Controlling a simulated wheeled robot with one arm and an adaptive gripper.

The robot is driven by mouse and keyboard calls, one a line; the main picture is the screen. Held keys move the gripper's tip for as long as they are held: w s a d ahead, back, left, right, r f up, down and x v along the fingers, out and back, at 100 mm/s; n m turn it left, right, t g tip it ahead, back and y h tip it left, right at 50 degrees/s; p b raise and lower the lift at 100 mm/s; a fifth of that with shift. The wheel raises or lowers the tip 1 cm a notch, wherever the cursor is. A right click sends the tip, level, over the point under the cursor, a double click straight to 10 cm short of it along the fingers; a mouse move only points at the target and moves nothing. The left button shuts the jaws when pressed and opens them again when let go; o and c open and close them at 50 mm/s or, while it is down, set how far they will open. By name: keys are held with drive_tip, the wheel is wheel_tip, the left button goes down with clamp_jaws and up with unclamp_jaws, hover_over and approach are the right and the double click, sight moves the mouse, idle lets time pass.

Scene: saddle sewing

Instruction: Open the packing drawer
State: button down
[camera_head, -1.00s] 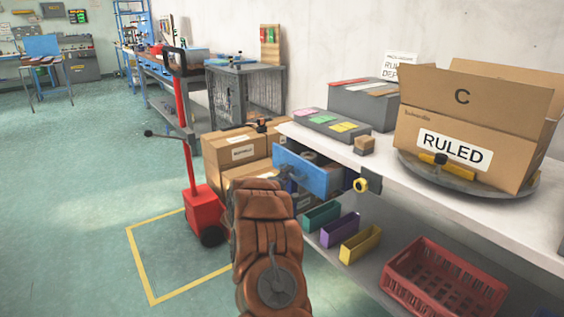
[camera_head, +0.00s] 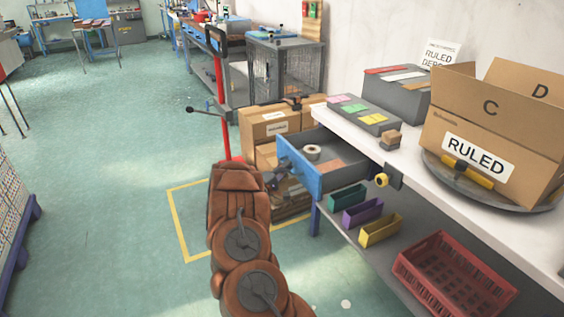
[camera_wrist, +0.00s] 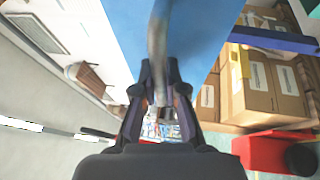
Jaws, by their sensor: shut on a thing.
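The packing drawer has a blue front (camera_head: 299,167) and grey sides. It sticks well out from under the left end of the white packing bench (camera_head: 440,175). A pale roll (camera_head: 312,152) and a flat brown piece lie inside it. In the wrist view the blue front (camera_wrist: 110,25) fills the top middle, with its grey bar handle (camera_wrist: 157,45) running down between the fingers. My gripper (camera_wrist: 160,75) is shut on the handle.
Stacked cartons (camera_head: 268,122) and a red pallet jack (camera_head: 222,110) stand behind the drawer. Small coloured bins (camera_head: 380,230) and a red crate (camera_head: 455,275) sit on the lower shelf. A RULED carton (camera_head: 490,125) stands on the bench. Green floor is clear to the left.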

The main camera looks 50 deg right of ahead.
drive_tip(key=shift+a, duration=0.2)
drive_tip(key=shift+f, duration=0.1)
drive_tip(key=c, duration=1.2)
unclamp_jaws()
drive_tip(key=shift+a, duration=0.15)
drive_tip(key=a+f, duration=0.2)
drive_tip(key=a, duration=0.9)
drive_tip(key=shift+a, duration=0.3)
drive_tip(key=shift+w, duration=0.1)
